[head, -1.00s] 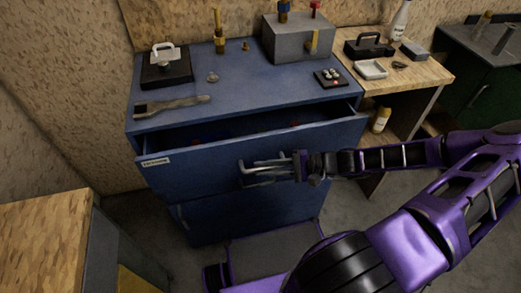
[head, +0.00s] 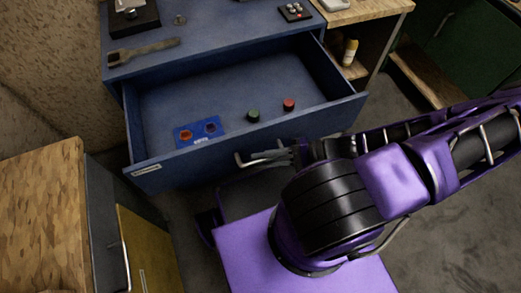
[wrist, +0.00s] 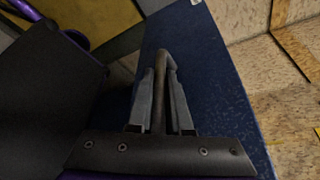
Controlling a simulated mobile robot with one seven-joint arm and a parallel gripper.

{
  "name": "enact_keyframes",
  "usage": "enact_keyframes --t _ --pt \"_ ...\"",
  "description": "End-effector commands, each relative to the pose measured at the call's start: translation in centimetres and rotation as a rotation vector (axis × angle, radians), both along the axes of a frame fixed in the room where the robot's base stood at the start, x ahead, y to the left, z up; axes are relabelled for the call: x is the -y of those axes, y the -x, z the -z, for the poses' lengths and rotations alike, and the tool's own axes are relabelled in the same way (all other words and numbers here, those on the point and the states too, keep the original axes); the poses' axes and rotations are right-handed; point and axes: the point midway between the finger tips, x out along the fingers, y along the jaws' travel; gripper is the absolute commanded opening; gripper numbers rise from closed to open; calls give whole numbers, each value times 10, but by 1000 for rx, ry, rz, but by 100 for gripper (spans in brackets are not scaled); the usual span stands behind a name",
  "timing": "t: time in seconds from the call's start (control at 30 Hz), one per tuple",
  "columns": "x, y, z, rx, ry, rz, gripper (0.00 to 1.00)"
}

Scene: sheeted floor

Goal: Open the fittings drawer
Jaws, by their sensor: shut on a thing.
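The fittings drawer (head: 335,118) is the blue top drawer of a blue cabinet, with a small white label (head: 146,170) on its front. It stands far open. Inside lie a blue card (head: 199,132) with a red and a dark round piece, a green knob (head: 253,115) and a red knob (head: 289,104). My gripper (wrist: 161,95) is shut on the metal drawer handle (wrist: 168,58), which lies between its two fingers in the wrist view. In the head view the handle (head: 262,156) shows at the drawer front, and my arm hides part of the gripper there.
A wooden-topped cabinet (head: 40,200) stands close at left. A shelf with a yellow bottle (head: 349,52) is at right. Grey floor (head: 430,220) is clear at lower right.

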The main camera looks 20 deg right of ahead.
Motion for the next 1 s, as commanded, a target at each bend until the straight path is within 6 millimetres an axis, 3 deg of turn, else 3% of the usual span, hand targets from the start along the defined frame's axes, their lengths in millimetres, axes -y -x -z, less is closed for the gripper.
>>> enact_keyframes --t 0.43,0.47,0.63,1.0 --pt "0 3 -1 2 -2 -1 0" --pt "0 3 -1 2 -2 -1 19" --pt "0 2 -1 1 -1 -1 47" --pt "0 2 0 0 -1 -1 47"
